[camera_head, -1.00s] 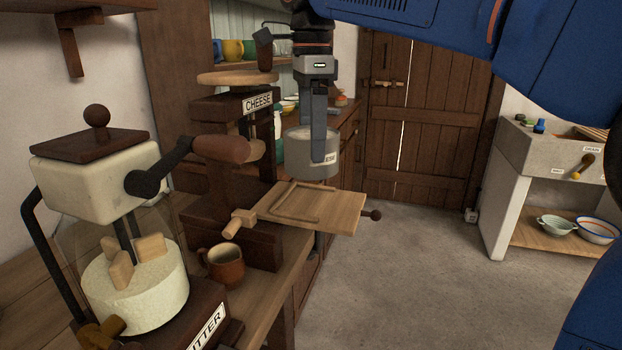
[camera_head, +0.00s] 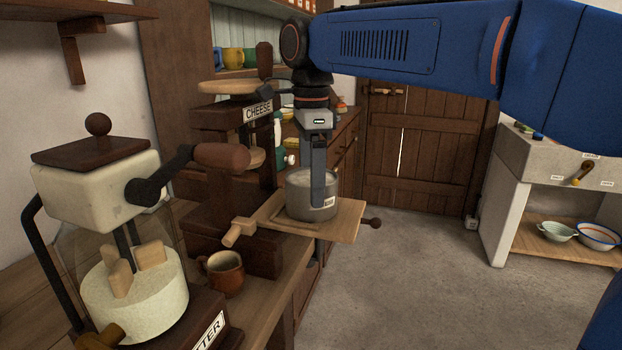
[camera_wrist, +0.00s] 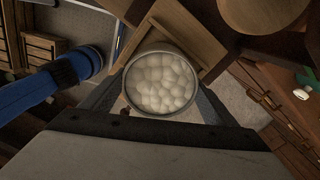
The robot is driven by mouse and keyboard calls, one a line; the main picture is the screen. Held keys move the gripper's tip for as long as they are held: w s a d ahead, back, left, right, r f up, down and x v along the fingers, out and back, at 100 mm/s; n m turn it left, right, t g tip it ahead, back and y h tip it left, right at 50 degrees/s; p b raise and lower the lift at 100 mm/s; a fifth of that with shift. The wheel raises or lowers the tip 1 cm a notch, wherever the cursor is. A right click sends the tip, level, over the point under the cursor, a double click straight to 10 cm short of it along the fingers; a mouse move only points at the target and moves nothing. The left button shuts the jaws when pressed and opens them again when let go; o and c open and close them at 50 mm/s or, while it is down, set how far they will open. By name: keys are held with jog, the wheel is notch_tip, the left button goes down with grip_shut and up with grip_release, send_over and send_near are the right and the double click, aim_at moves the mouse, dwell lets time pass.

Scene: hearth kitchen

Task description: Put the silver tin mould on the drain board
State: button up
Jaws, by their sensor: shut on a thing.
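The silver tin mould (camera_head: 303,197) is a grey metal cup with a small label on its side. In the wrist view the mould (camera_wrist: 160,82) is full of white round curds. My gripper (camera_head: 316,190) is shut on it, with a finger on each side of its wall. The drain board (camera_head: 348,217) is a pale wooden board with a raised frame, jutting out from the cheese press. The mould is upright over the board's middle, at or just above its surface; I cannot tell if it touches.
The cheese press (camera_head: 235,225) stands directly left of the board. A brown mug (camera_head: 224,272) and the cream-coloured butter machine (camera_head: 100,180) are at the front left. A stone sink (camera_head: 545,165) is at the right. The floor between is clear.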

jog(key=o, duration=1.6)
jog(key=shift+f, duration=0.1)
notch_tip(320, 180, up, 12)
jog(key=shift+r, duration=0.15)
jog(key=shift+s, duration=0.1)
